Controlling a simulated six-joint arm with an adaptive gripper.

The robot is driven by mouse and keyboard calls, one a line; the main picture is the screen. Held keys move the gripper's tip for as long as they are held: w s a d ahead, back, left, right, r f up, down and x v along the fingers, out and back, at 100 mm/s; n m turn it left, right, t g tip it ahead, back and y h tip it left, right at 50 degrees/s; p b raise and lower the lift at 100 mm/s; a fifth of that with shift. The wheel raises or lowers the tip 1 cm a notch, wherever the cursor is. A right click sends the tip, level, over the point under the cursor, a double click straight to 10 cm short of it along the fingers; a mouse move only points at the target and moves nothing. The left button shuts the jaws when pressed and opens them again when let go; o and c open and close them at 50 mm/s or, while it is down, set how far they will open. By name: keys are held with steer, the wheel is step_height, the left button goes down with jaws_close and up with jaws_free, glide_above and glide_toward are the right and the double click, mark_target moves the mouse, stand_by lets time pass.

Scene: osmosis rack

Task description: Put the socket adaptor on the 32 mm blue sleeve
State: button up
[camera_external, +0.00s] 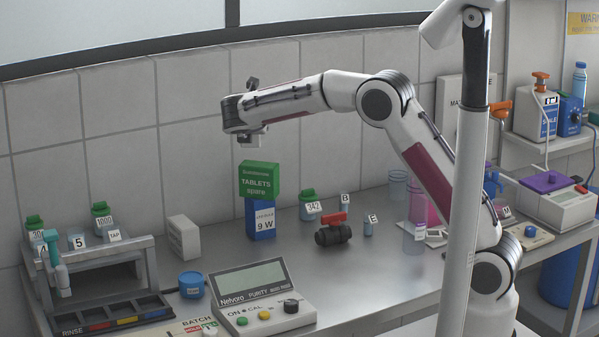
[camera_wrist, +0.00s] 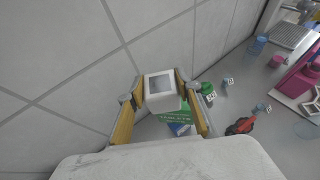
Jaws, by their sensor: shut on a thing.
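My gripper (camera_wrist: 164,97) is shut on a white square block with a grey face (camera_wrist: 163,86), which I take to be the socket adaptor. In the external view my gripper (camera_external: 249,138) is high near the tiled wall, with the pale block (camera_external: 247,141) small below it. It is above a green "TABLETS spare" box (camera_external: 259,180), apart from it.
The green box rests on a blue "9 W" box (camera_external: 261,226). A red-handled black valve (camera_external: 333,230), a labelled green-capped bottle (camera_external: 311,206) and a purity meter (camera_external: 254,297) stand around it. A grey rack (camera_external: 98,254) is at left. Bench right of the meter is clear.

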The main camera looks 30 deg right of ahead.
steer(key=s+a+n+t+y, duration=0.15)
steer(key=s+a, duration=0.25)
steer(key=a, duration=0.4)
steer(key=s+a+n+y, duration=0.2)
steer(key=s+a, duration=0.3)
steer(key=a, duration=0.2)
steer(key=n+y, duration=0.3)
glide_above(191, 277)
step_height(191, 277, down, 11)
steer(key=shift+f, duration=0.3)
steer(key=shift+f, duration=3.1)
steer(key=shift+f, duration=1.9)
steer(key=shift+f, duration=0.1)
